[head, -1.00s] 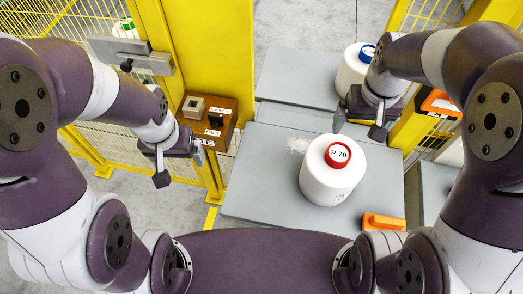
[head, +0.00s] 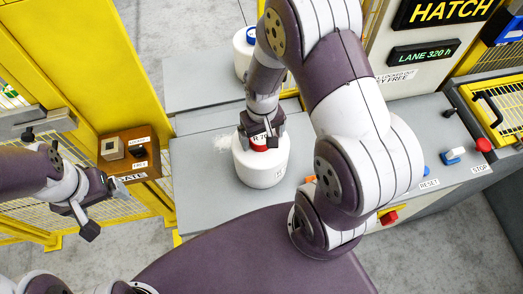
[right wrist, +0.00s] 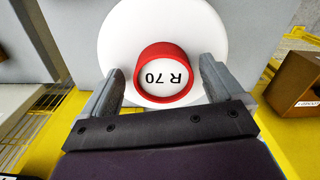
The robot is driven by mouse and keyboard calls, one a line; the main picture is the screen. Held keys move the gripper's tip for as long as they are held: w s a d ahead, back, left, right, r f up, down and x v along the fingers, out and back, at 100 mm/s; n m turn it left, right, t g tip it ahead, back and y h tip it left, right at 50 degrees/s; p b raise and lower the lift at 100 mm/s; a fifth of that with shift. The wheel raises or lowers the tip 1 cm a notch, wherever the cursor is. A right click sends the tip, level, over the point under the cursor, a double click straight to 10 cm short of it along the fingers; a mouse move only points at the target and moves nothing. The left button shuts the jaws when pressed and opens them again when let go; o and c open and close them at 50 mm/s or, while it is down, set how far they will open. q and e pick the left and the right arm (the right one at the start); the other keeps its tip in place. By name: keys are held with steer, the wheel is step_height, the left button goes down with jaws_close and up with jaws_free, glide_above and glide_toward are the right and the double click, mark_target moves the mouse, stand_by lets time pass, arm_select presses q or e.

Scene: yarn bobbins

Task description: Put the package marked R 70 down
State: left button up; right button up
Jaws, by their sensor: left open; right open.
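The package marked R 70 is a white bobbin (head: 261,168) with a red-ringed top, upright on the grey table (head: 200,190) in the head view. In the right wrist view its red ring and R 70 label (right wrist: 167,75) lie between the two fingers. My right gripper (head: 262,135) is over the bobbin's top, open, with a finger on each side of the red ring and gaps visible. My left gripper (head: 88,216) is open and empty at the left, away from the bobbin.
Another white bobbin with a blue top (head: 243,50) stands behind on a grey surface. A brown box (head: 130,152) marked GATE is at the left by the yellow post.

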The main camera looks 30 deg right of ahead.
steer(key=shift+a, duration=0.2)
steer(key=c, duration=0.8)
jaws_close()
steer(key=shift+r, duration=0.1)
